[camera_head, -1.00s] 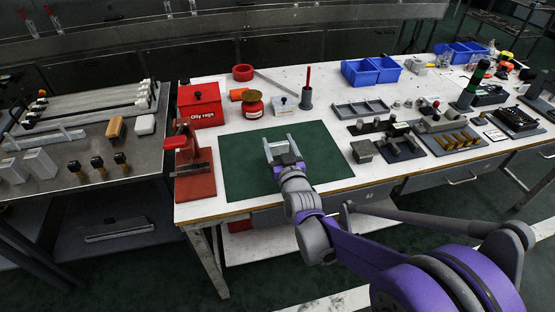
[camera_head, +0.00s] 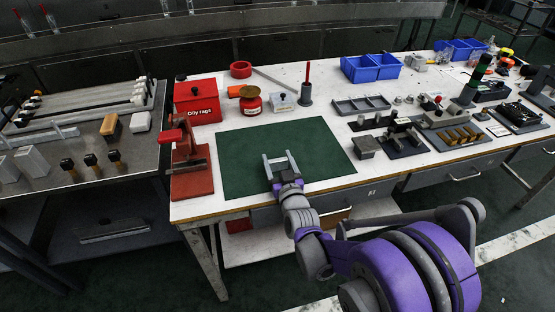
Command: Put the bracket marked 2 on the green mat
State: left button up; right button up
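The green mat (camera_head: 245,165) lies flat near the front of the white bench, with nothing resting on it that I can make out. Several small grey metal parts stand right of the mat, including a block (camera_head: 366,147) and a bracket-like part on a dark plate (camera_head: 405,146). No number 2 is readable, so I cannot tell which is the marked bracket. My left gripper is out of view.
A red press (camera_head: 190,172) stands left of the mat, with a red rags box (camera_head: 198,101) behind. Blue bins (camera_head: 371,67) stand farther back.

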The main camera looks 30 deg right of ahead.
jog(key=o, duration=0.4)
jog(key=shift+r, duration=0.15)
jog(key=shift+s+r, duration=0.1)
jog(key=shift+s, duration=0.1)
jog(key=p+v, duration=0.1)
jog(key=v, duration=1)
jog(key=shift+s, duration=0.3)
